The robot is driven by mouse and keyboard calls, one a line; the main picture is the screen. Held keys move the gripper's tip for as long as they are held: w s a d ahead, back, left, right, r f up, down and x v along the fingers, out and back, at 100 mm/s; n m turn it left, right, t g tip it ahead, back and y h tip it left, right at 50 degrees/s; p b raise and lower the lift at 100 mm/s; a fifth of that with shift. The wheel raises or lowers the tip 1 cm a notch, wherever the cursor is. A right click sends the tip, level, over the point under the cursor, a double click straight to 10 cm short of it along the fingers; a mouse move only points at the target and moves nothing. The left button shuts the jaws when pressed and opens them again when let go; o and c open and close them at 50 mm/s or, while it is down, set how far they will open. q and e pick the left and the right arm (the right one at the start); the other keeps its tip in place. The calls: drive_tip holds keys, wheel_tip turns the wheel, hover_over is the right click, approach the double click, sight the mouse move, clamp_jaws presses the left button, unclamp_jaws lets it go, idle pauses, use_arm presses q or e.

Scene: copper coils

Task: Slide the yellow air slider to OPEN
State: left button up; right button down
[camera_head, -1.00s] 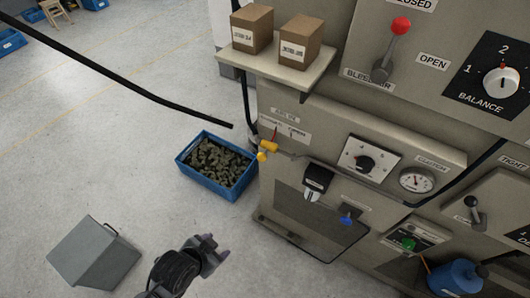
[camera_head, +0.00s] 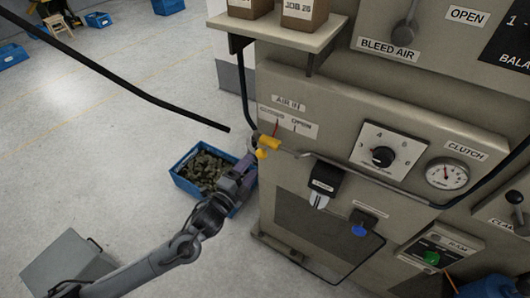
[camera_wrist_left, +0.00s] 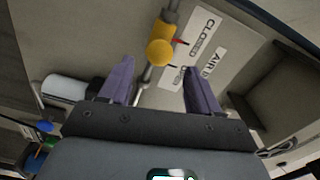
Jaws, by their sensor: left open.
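The yellow air slider (camera_head: 268,142) sits on a thin pipe at the left edge of the machine, under the AIR IN label (camera_head: 288,102). Its round yellow knob (camera_wrist_left: 159,52) faces me in the left wrist view. A red pointer (camera_wrist_left: 180,41) on the slider lies beside the word CLOSED on the white label plate (camera_wrist_left: 200,40); OPEN is at the plate's other end. My left gripper (camera_head: 249,163) is open just in front of the knob. In the left wrist view its purple fingers (camera_wrist_left: 158,75) stand on either side below the knob, apart from it. My right gripper is out of view.
A blue crate (camera_head: 187,184) of dark parts stands on the floor behind my left arm. A shelf with boxes (camera_head: 275,35) juts out above the slider.

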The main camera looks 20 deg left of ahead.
sight(265, 148)
use_arm(q)
drive_tip(key=w, duration=0.3)
drive_tip(key=w+d, duration=0.1)
drive_tip(key=w, duration=0.2)
drive_tip(key=w+d+p, duration=0.1)
drive_tip(key=w, duration=0.2)
drive_tip(key=shift+w, duration=0.35)
